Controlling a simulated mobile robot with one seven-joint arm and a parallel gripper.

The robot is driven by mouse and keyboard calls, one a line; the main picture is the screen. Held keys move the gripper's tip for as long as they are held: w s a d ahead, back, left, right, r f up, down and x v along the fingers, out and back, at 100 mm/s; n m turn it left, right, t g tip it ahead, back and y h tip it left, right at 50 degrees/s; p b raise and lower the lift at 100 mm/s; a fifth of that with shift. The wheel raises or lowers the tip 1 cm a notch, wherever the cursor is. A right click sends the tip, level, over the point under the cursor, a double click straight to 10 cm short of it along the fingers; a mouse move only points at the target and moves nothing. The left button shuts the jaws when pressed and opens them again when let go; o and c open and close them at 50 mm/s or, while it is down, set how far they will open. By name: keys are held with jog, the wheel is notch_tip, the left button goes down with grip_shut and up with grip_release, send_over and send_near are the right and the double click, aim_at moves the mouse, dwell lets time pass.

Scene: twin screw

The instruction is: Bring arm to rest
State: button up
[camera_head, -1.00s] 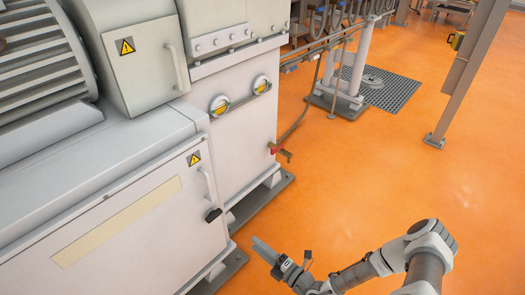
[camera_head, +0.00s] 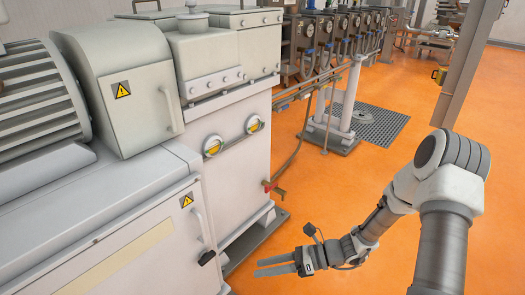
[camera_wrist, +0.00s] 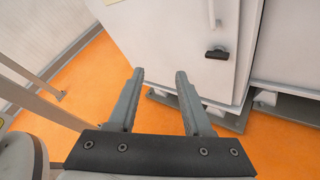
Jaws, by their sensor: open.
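My gripper (camera_head: 274,266) is at the lower middle of the head view, above the orange floor and to the right of the machine cabinet (camera_head: 140,250). In the wrist view my gripper (camera_wrist: 158,76) has its two fingers apart, with only floor and cabinet showing beyond the gap. It holds nothing. My arm (camera_head: 445,190) is bent at the right of the head view, its forearm reaching down and left to the gripper.
The cabinet door has a handle (camera_head: 199,222) and a black latch (camera_head: 207,257); the latch also shows in the wrist view (camera_wrist: 216,53). A red valve handle (camera_head: 275,189) sticks out from the machine. A grey post (camera_head: 465,65) stands at the back right. Orange floor (camera_head: 350,185) is open.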

jog(key=s+d+r+n+t+h, duration=0.2)
jog(key=s+d+r+n+h, duration=0.25)
jog(key=r+n, duration=0.45)
jog(key=s+d+r+n+t+h, duration=0.2)
jog(key=s+d+r+n+h, duration=0.3)
jog(key=r, duration=0.6)
jog(key=s+d+r+n+t+h, duration=0.25)
jog(key=s+r+n+h, duration=0.25)
jog(key=r+n, duration=0.4)
notch_tip(320, 180, up, 19)
jog(key=d+p, duration=0.1)
jog(key=p, duration=1.8)
jog(key=shift+r+g, duration=0.15)
jog(key=shift+g, duration=0.2)
jog(key=shift+w, duration=0.1)
